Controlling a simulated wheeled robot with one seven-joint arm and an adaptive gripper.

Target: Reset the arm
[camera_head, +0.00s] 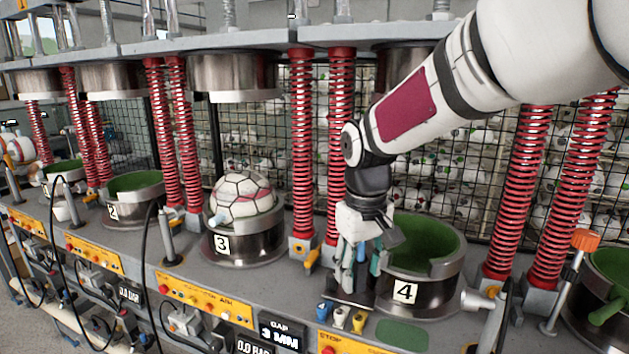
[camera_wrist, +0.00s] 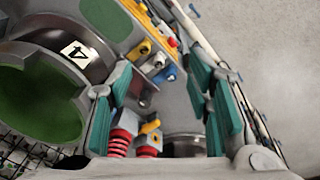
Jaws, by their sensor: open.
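My gripper (camera_head: 355,262) hangs pointing down just left of the press cup marked 4 (camera_head: 402,292). In the wrist view its two teal-padded fingers (camera_wrist: 165,100) stand apart with nothing between them. Cup 4 has a green inside and is empty; it also shows at the left of the wrist view (camera_wrist: 100,62). A white ball with dark seams and red patches (camera_head: 243,200) sits in the cup marked 3 (camera_head: 245,246), left of my gripper and apart from it.
Red spring columns (camera_head: 303,150) stand on both sides of the cups. Blue, yellow and white valves (camera_head: 341,318) lie just below my gripper. An orange-topped lever (camera_head: 570,280) stands to the right. A black mesh fence (camera_head: 470,180) closes the back.

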